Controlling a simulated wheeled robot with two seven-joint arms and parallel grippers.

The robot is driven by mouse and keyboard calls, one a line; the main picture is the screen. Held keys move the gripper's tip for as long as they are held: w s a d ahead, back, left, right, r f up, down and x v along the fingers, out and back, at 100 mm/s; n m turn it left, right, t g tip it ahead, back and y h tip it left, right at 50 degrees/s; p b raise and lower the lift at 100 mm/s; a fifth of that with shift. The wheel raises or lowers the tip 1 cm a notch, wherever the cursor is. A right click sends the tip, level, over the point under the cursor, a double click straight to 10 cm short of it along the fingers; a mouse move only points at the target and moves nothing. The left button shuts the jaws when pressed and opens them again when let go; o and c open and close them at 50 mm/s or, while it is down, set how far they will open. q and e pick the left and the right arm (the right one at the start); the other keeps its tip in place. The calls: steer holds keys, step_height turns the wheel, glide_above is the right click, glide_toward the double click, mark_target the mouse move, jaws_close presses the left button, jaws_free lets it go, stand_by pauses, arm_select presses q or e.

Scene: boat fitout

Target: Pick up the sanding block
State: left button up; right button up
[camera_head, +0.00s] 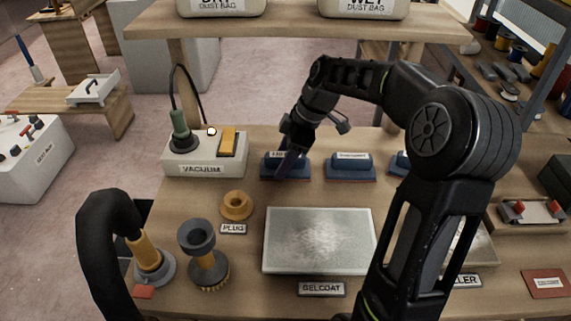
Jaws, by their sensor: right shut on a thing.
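A blue sanding block (271,168) with a reddish base and a small label stands at the back of the workbench, the leftmost in a row. My right gripper (288,164) reaches over from the right and is shut on this block, covering part of it and its label. The block appears to be at bench level; I cannot tell whether it touches the top. A second similar block (350,168) stands to its right. A third (400,163) is partly hidden behind my right arm. My left gripper is not in view.
A white vacuum box (205,162) stands left of the held block. A grey gelcoat panel (318,241), a yellow plug ring (236,206) and a brush tool (203,262) lie in front. A black hose (101,235) curves at the left. A shelf (290,27) with dust bags spans above.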

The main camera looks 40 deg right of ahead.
steer(key=c, duration=0.9)
steer(key=shift+o, duration=0.2)
steer(key=shift+r, duration=0.15)
steer(key=shift+r+p, duration=0.15)
steer(key=shift+p, duration=0.15)
steer(key=shift+r, duration=0.2)
steer(key=s+a, duration=0.1)
steer(key=s, duration=0.1)
steer(key=s+a+b, duration=0.1)
steer(key=s+a, duration=0.1)
steer(key=s+a+b, duration=0.1)
steer(key=s+a, duration=0.1)
steer(key=shift+s+r, duration=0.25)
steer(key=shift+r, duration=0.05)
step_height(320, 180, up, 14)
steer(key=p, duration=0.1)
steer(key=shift+w, duration=0.1)
